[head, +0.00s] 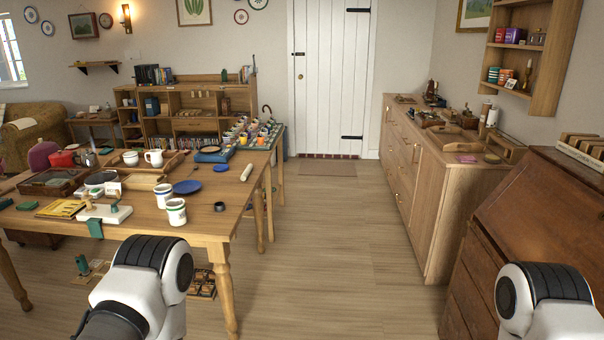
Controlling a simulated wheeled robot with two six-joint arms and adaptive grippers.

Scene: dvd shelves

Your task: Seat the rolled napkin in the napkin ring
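A cream rolled napkin (247,172) lies near the right edge of the wooden table. A small dark ring (220,206), which looks like the napkin ring, sits on the same table nearer to me, close to the right edge. The napkin and the ring are apart. White and black parts of my two arms show at the bottom left and bottom right. Neither gripper can be seen.
A long sideboard (432,190) and a dark wooden desk (540,215) stand on the right. The floor (340,235) between them is clear.

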